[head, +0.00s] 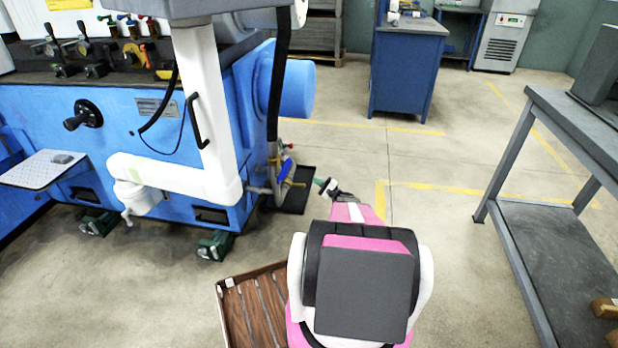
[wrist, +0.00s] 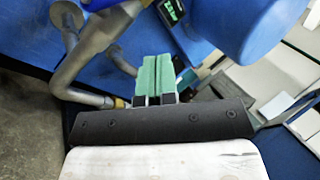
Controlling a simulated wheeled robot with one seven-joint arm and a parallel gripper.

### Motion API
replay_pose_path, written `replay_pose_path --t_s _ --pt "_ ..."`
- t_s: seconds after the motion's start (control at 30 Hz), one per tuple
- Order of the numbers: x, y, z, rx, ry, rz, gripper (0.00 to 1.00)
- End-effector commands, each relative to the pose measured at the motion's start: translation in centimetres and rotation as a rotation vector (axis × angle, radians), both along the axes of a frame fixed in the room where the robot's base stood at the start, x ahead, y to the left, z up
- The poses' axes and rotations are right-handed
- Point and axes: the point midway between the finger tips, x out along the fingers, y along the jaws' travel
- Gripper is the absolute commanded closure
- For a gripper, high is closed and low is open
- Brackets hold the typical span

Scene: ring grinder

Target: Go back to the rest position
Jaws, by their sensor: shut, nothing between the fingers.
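My gripper (wrist: 157,78) shows in the wrist view with its two green finger pads side by side and touching, with nothing between them. In the head view my gripper (head: 325,186) is at the end of my pink and white arm, in front of the lower right end of the blue grinding machine (head: 215,170). Metal pipes (wrist: 85,70) of the machine lie to the left of the fingers in the wrist view. I cannot tell the exact gap between the fingers and the pipes.
A slatted wooden pallet (head: 258,305) lies on the floor beside my arm. A grey metal table (head: 575,125) stands at the right. A blue cabinet (head: 405,75) stands at the back. The floor between the machine and the grey table is mostly clear.

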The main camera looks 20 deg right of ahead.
Motion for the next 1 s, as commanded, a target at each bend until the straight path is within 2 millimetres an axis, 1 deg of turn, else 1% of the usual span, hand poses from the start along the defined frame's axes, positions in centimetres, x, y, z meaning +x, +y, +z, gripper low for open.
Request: replay_pose_path --t_s 0.1,0.27,0.37,0.43,0.47,0.57,0.6,0.67,0.7,0.77,0.8,0.9,0.97,1.0 --pt "-0.6 -0.5 -0.3 0.000 0.000 0.000 1.00" --pt "-0.8 -0.7 -0.4 -0.001 0.001 0.002 1.00" --pt "-0.9 0.2 0.0 -0.016 0.010 0.018 1.00" --pt "-1.0 1.7 0.7 -0.044 0.026 0.050 1.00" --pt "-1.1 2.7 1.1 -0.063 0.037 0.071 1.00" --pt "-1.7 6.9 2.6 -0.152 0.088 0.158 1.00" --pt "-2.2 8.9 3.2 -0.197 0.113 0.203 1.00" --pt "-2.9 11.9 4.2 -0.272 0.151 0.269 1.00" --pt "-3.6 13.8 4.7 -0.326 0.176 0.312 1.00" --pt "-4.7 16.7 5.6 -0.413 0.213 0.379 1.00" --pt "-5.6 18.5 6.1 -0.474 0.239 0.420 1.00" --pt "-8.1 22.6 7.2 -0.638 0.296 0.523 1.00" --pt "-9.8 24.7 7.9 -0.739 0.327 0.579 1.00" --pt "-10.9 25.9 8.3 -0.810 0.345 0.613 1.00"
